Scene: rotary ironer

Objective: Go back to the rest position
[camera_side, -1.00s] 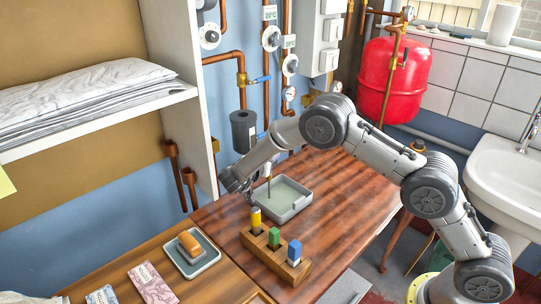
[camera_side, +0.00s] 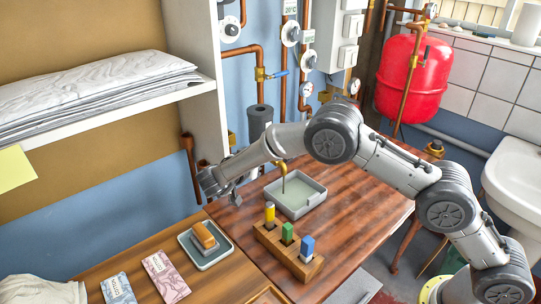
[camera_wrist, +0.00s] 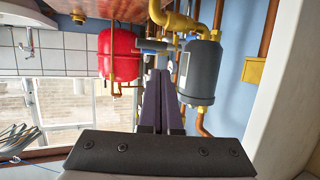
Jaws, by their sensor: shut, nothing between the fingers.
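My gripper (camera_side: 213,188) is at the left end of my outstretched arm in the side view. It is left of the grey-green tray (camera_side: 318,202), apart from it, near the wall and the shelf's white upright. In the wrist view its two dark fingers (camera_wrist: 160,74) lie side by side, shut and empty, with the wall pipes behind them. In the side view the fingertips are too small to make out clearly.
A wooden block (camera_side: 262,240) with yellow, green and blue pieces stands on the table. An orange-topped thing (camera_side: 204,236) sits in a small dish at left. A white shelf (camera_side: 110,112) is left of my gripper. A grey cylinder (camera_wrist: 200,72) and red tank (camera_wrist: 119,54) are at the wall.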

